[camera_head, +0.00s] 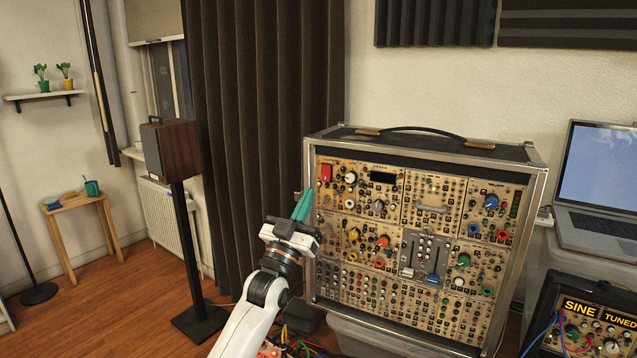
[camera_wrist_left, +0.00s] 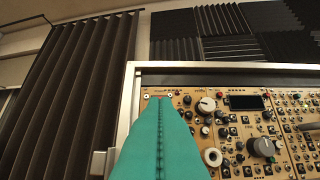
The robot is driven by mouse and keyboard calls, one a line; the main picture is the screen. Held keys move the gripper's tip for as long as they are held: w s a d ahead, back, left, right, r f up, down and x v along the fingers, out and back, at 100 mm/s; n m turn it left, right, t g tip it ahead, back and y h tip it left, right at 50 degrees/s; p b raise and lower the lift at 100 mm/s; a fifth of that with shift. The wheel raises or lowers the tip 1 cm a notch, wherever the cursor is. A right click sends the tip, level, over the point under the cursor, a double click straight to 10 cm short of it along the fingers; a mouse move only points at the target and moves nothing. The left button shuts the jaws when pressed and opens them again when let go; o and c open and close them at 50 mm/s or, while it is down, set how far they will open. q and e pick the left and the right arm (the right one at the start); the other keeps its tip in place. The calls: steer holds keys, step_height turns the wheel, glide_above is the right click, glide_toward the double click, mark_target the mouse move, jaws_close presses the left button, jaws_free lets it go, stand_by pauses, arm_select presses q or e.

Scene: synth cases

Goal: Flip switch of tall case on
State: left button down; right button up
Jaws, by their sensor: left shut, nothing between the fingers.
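The tall case (camera_head: 420,127) is a silver-framed synth case with a black handle on top and a tan panel full of knobs. A red switch (camera_head: 326,173) sits at the panel's upper left corner. In the left wrist view, only a thin red strip of the switch (camera_wrist_left: 158,96) shows past the fingertips; the rest is hidden. My left gripper (camera_head: 307,192) has teal fingers, shut and empty, pointing up near the case's left edge, just below and left of the switch in the head view. I cannot tell whether they touch. My right gripper is not in view.
A dark curtain (camera_head: 262,120) hangs left of the tall case. A speaker on a stand (camera_head: 172,150) and a small wooden table (camera_head: 73,204) are farther left.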

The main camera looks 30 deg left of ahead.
mark_target(325, 175)
arm_select(q)
steer(key=w, duration=0.1)
steer(key=w+p, duration=0.1)
steer(key=w, duration=0.3)
steer(key=shift+w+r, duration=0.25)
steer(key=shift+r, duration=0.15)
steer(key=shift+w+f, duration=0.1)
